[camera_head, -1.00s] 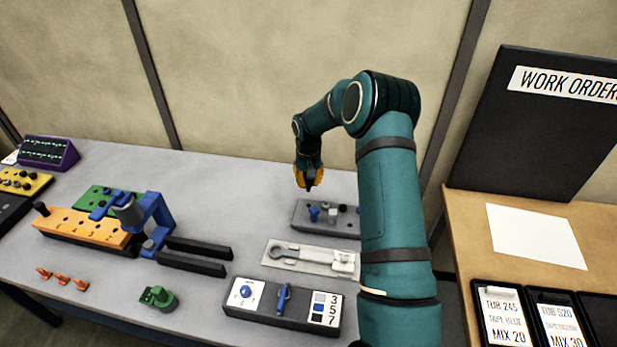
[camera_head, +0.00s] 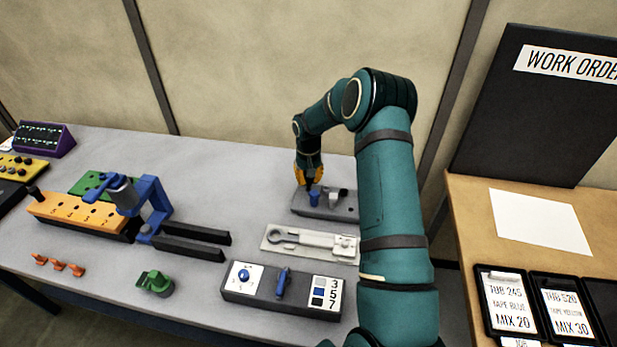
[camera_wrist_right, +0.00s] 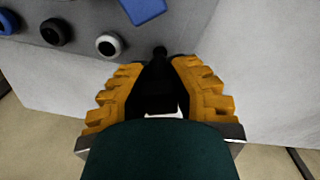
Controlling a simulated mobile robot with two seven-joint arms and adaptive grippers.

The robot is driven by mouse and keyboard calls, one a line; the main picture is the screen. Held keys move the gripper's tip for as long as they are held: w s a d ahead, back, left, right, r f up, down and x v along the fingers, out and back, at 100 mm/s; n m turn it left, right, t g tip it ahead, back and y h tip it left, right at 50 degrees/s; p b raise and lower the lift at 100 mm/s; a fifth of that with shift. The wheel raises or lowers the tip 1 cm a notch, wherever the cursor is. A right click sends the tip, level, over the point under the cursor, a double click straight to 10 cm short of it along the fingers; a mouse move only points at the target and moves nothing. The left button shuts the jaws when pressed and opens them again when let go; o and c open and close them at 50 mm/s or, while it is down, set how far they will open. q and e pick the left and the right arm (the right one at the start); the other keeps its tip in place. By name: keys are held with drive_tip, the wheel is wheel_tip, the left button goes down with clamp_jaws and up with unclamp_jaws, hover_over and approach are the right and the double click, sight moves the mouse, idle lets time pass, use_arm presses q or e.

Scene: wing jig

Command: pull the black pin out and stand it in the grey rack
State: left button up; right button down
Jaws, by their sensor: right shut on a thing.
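The grey rack (camera_head: 347,213) stands at the back of the table, with a blue upright piece (camera_head: 314,198) and a light grey piece on it. My right gripper (camera_head: 309,181) is over the back left of the rack, close above it. It is shut on a dark piece, seemingly the black pin, whose rounded end (camera_wrist_right: 160,51) shows between the yellow fingers in the wrist view. Whether that end touches the rack I cannot tell. The wrist view also shows the rack's grey top (camera_wrist_right: 85,22) with blue, black and white round fittings. My left gripper is not in view.
A light tray (camera_head: 284,255) with a wrench-like shape and a dark panel (camera_head: 255,303) lie in front of the rack. An orange block (camera_head: 78,212) with a blue clamp (camera_head: 155,198) stands at left. Bare table lies between the clamp and rack.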

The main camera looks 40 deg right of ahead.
drive_tip(key=shift+f+b, duration=0.2)
drive_tip(key=shift+b, duration=0.1)
idle(0.4)
drive_tip(key=shift+f+b, duration=0.85)
drive_tip(key=shift+f, duration=0.4)
drive_tip(key=c, duration=0.9)
unclamp_jaws()
drive_tip(key=shift+c, duration=0.2)
drive_tip(key=shift+r, duration=0.1)
wheel_tip(320, 180, up, 12)
